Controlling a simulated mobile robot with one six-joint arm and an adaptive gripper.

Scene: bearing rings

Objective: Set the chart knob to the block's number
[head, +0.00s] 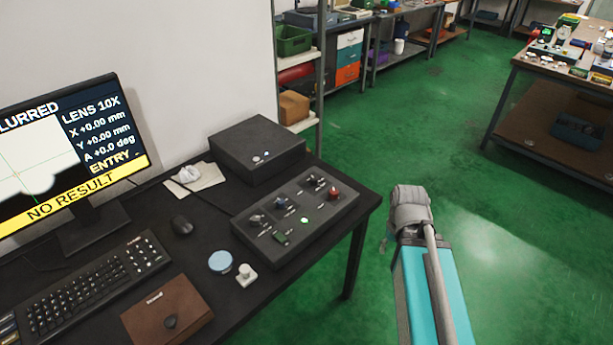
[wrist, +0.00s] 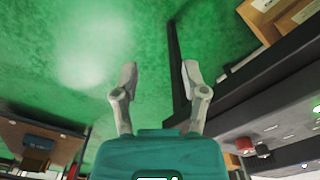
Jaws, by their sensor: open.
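A dark control panel (head: 290,245) lies on the black desk in the head view. It carries several small knobs, a red knob (head: 334,194) and a lit green button (head: 304,220). Their labels are too small to read, so I cannot tell which is the chart knob. I cannot make out a numbered block. My gripper (wrist: 158,78) is open and empty in the wrist view, its fingers apart over the green floor beside the desk. The panel's edge and red knob (wrist: 262,149) show at lower right there. In the head view my arm hides my gripper.
The monitor (head: 70,150) reads "NO RESULT", "ENTRY" and "LENS 10X". A cluttered workbench (head: 555,70) stands at far right; green floor between is clear.

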